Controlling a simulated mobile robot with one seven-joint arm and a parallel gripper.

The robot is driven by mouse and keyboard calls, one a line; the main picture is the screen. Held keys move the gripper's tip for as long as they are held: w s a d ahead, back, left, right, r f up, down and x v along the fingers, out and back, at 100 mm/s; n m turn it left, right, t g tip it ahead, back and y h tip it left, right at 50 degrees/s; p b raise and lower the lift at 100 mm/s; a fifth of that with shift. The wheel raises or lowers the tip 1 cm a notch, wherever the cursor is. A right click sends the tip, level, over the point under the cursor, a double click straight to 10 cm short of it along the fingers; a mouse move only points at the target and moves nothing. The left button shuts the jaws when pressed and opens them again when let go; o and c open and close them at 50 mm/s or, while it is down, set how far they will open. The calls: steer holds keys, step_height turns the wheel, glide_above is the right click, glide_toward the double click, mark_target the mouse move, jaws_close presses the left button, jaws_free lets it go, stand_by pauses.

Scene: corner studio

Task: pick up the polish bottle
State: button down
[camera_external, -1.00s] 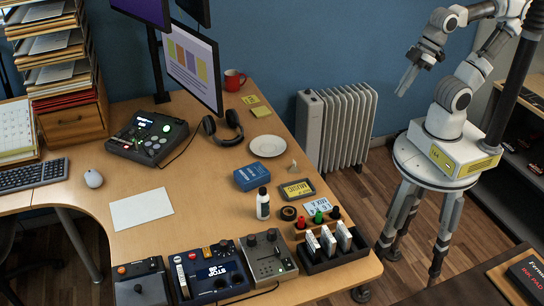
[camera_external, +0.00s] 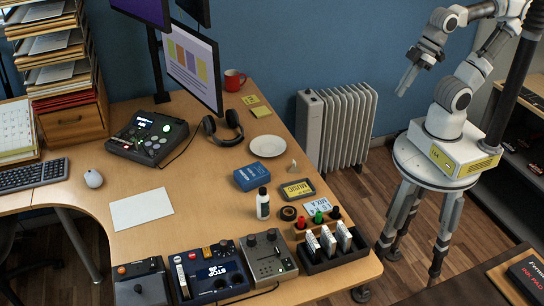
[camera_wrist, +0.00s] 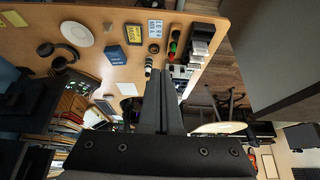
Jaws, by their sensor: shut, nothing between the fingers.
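The polish bottle, taken to be the small white bottle with a dark label and black cap (camera_external: 263,204), stands upright on the wooden desk (camera_external: 205,205), between the blue box and the rack of cards. In the wrist view a small white and dark bottle (camera_wrist: 148,66) shows just beyond the fingertips, partly hidden by them. My gripper (camera_external: 403,91) is shut and empty. It hangs in the air to the right of the desk, well apart from the bottle. In the wrist view my gripper's fingers (camera_wrist: 167,76) lie together.
A blue box (camera_external: 251,177), a yellow-framed sign (camera_external: 297,189) and a dark tape roll (camera_external: 288,213) lie around the bottle. A black rack (camera_external: 325,262) with upright cards stands at the desk's right edge. A radiator (camera_external: 348,128) stands behind the desk. Audio boxes line the front.

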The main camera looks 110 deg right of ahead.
steer(key=c, duration=0.5)
jaws_free()
steer(key=shift+c, duration=0.2)
steer(key=w+d+f+n+t+h+b, duration=0.1)
steer(key=w+d+f+n+b, duration=0.3)
steer(key=w+f+n, duration=0.3)
steer(key=w+d+f+n+h+b, duration=0.2)
steer(key=w+d+f+n+b, duration=0.3)
steer(key=f, duration=0.3)
steer(key=m+t+y, duration=0.6)
steer(key=m+t, duration=0.1)
steer(key=m, duration=0.3)
glide_toward(260, 193)
steer(key=x, duration=0.4)
steer(key=b+x, duration=0.1)
steer(key=x, duration=0.3)
steer(key=b+x, duration=0.1)
steer(key=x, duration=0.3)
steer(key=shift+s+d+f, duration=0.1)
steer(key=shift+d+f, duration=0.1)
steer(key=shift+f, duration=0.05)
